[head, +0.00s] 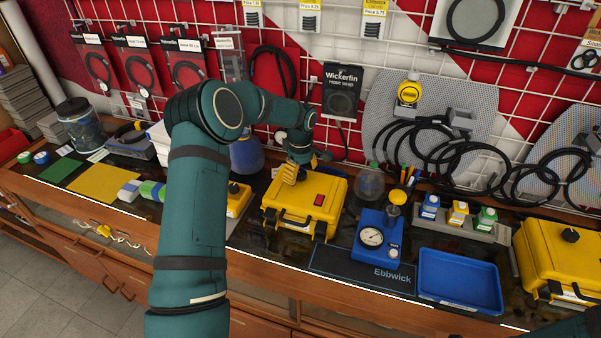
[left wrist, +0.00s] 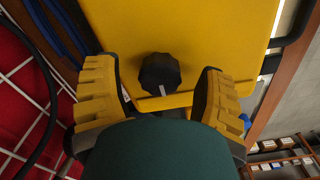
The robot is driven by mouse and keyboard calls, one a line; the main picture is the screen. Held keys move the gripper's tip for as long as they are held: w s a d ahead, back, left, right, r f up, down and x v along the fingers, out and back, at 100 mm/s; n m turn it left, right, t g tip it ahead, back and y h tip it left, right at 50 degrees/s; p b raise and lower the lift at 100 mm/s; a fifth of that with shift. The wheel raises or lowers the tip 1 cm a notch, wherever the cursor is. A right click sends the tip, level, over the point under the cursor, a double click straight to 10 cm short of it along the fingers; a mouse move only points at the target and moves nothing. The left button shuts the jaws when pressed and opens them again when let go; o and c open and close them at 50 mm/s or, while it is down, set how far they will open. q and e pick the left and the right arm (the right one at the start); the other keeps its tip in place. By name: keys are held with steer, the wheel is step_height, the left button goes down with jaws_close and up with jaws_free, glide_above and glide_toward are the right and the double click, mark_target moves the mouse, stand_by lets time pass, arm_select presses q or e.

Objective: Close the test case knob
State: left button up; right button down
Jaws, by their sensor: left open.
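The yellow test case (head: 308,222) stands on the counter, with a red switch (head: 318,199) on its top. My left gripper (head: 290,174) is over the back left part of this case. In the left wrist view the black knob (left wrist: 159,73) sits on the yellow case top (left wrist: 190,25), with a white mark on its lower right side. The open yellow-padded fingers of my left gripper (left wrist: 159,92) stand on either side of the knob, with a gap on both sides. In the head view the gripper hides the knob. My right gripper is out of view.
Another yellow case with a black knob (head: 571,235) stands at the right, and a partly hidden one (head: 238,199) at the left. A blue gauge device (head: 369,247) and blue tray (head: 460,295) are right of the middle case. A pegboard wall with black hoses (head: 430,135) rises behind.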

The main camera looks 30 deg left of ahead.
arm_select(q)
jaws_close()
steer(key=shift+m, duration=0.4)
steer(key=m, duration=0.3)
steer(key=shift+m+b, duration=0.3)
steer(key=shift+m, duration=0.1)
steer(key=m, duration=1.3)
steer(key=shift+m, duration=0.3)
